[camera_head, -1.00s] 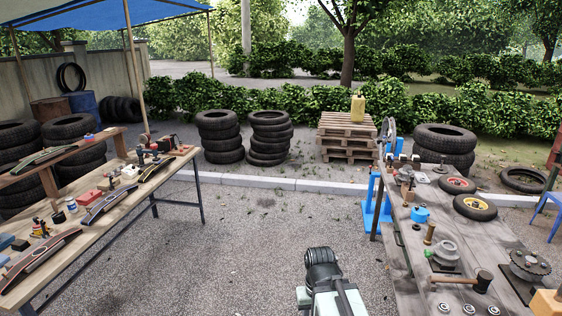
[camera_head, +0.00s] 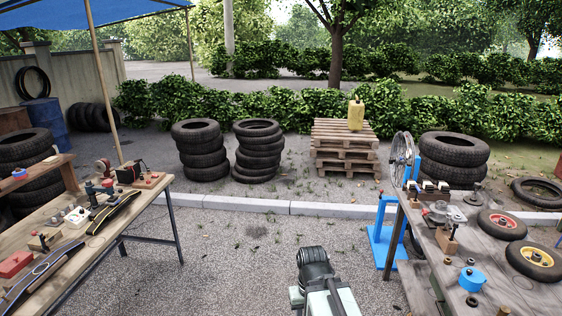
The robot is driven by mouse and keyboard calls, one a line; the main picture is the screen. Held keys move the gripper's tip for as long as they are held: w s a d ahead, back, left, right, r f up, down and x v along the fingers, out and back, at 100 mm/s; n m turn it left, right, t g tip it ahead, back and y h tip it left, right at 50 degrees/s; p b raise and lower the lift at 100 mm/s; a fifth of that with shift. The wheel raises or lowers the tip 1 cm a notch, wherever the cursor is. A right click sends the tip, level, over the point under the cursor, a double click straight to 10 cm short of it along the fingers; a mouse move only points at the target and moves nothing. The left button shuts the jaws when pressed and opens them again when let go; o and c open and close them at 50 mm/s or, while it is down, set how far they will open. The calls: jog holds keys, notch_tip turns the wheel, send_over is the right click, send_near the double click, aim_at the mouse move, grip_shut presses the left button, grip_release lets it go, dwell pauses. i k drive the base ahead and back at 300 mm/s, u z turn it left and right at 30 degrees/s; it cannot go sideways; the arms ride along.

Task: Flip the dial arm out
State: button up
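I cannot make out the dial arm for certain at this size. A blue stand (camera_head: 385,245) is on the ground at the left edge of the right table. A spoked wheel (camera_head: 402,160) stands upright near the far end of that table, with small dark and pale parts around its foot. My arm shows at the bottom centre, well left of the right table and over the gravel. Its fingertips do not show.
The right table (camera_head: 480,245) carries small wheels (camera_head: 502,224), a blue part (camera_head: 472,279) and metal parts. The left workbench (camera_head: 150,200) holds tools and curved pieces. Tyre stacks (camera_head: 258,150), a pallet pile (camera_head: 343,150) and a kerb lie ahead.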

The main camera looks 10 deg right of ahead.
aim_at(409, 156)
jog(key=z, duration=1)
jog(key=i, duration=1.7)
jog(key=u, duration=0.4)
jog(key=i, duration=1.3)
jog(key=u, duration=0.5)
jog(key=i, duration=1)
jog(key=z, duration=0.2)
